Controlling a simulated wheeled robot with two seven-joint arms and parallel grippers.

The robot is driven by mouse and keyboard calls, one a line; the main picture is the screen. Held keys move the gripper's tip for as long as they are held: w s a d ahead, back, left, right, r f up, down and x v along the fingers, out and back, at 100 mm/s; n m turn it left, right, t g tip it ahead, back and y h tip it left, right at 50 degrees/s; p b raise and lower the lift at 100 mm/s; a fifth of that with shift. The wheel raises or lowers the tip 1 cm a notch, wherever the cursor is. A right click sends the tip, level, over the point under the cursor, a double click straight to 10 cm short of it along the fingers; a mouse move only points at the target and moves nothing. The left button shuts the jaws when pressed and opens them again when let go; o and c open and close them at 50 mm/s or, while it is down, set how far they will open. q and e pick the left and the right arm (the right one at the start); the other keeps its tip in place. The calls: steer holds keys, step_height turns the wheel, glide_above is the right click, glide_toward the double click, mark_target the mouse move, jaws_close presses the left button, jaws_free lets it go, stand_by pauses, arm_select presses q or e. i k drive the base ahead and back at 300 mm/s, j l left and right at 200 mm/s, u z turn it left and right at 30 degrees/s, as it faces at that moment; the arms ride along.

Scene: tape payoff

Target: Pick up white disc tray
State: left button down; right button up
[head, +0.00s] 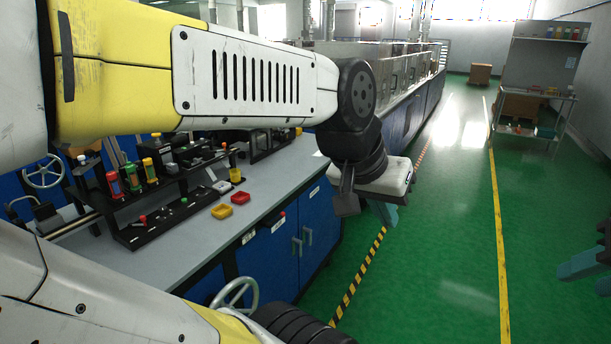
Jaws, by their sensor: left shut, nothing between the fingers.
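A small pale tray (222,187), which looks like the white disc tray, sits on the grey workbench, behind the red and yellow trays. It is small in the picture and its details are unclear. My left arm reaches across the top from the left. My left gripper (383,214) points down at the aisle side of the bench, to the right of the pale tray and well apart from it. Its teal fingers are shut and empty. My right gripper (584,266) shows only partly at the right edge, over the green floor; its jaw opening cannot be made out.
A red tray (240,198) and a yellow tray (222,211) lie near the bench (280,180) edge. A handwheel (234,294) shows low in front. A shelf rack (541,75) stands at right; the green aisle is clear.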

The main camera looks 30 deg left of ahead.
mark_target(223, 186)
steer(key=i+u, duration=0.3)
steer(key=i, duration=0.3)
steer(key=i+l+u, duration=0.3)
steer(key=i, duration=0.35)
steer(key=i+j+u, duration=0.1)
steer(key=u, duration=0.4)
steer(key=i+u, duration=0.55)
steer(key=u, duration=0.4)
steer(key=i+l+u, duration=0.15)
steer(key=u, duration=0.3)
steer(key=i+u, duration=0.3)
steer(key=i+l+u, duration=0.3)
steer(key=k+j, duration=0.1)
